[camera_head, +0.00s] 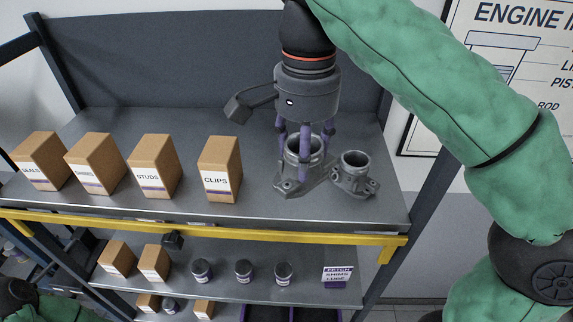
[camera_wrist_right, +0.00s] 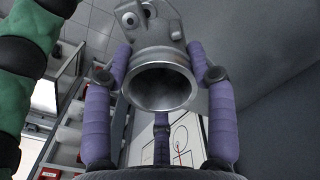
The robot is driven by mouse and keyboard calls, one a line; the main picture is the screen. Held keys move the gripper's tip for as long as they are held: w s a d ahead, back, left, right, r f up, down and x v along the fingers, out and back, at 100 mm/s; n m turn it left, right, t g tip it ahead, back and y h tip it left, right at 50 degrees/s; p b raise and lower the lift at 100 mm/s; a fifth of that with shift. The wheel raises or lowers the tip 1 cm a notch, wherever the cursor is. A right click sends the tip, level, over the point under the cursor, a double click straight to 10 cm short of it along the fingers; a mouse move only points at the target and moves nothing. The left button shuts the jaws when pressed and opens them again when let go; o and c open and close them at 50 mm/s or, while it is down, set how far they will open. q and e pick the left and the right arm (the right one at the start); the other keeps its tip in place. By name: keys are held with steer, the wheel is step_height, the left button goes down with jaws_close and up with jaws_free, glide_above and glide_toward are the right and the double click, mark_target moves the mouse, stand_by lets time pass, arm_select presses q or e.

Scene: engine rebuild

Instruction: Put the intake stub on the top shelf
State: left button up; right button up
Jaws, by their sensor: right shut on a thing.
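A grey metal intake stub (camera_head: 291,182), a round open collar on a flanged foot, is at the right part of the top shelf (camera_head: 215,212). My right gripper (camera_head: 303,158) comes down from above, its purple fingers closed around the collar. Whether the foot touches the shelf or hangs just above it I cannot tell. The right wrist view shows the stub's open mouth (camera_wrist_right: 160,88) between the fingers, with the holed flange beyond. A second, similar grey stub (camera_head: 354,172) stands upright close beside it on the right. My left gripper is out of view.
Several cardboard boxes line the top shelf to the left, the CLIPS box (camera_head: 220,170) nearest. A yellow rail (camera_head: 200,232) runs along the front edge. The lower shelf (camera_head: 215,288) carries boxes and small jars. Free shelf lies between the CLIPS box and the held stub.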

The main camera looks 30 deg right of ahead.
steer(key=w+d+f, duration=0.1)
steer(key=w+f, duration=0.1)
steer(key=w, duration=0.1)
steer(key=w+d+f, duration=0.1)
steer(key=w+f, duration=0.2)
steer(key=w+d+f, duration=0.1)
steer(key=w+f, duration=0.2)
steer(key=shift+d, duration=0.15)
step_height(320, 180, down, 3)
steer(key=shift+r, duration=0.1)
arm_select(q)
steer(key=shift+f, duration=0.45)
arm_select(e)
steer(key=shift+f, duration=0.2)
steer(key=shift+f, duration=0.15)
steer(key=o, duration=1.4)
steer(key=shift+w, duration=0.1)
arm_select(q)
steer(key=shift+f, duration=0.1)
arm_select(e)
steer(key=shift+o, duration=0.2)
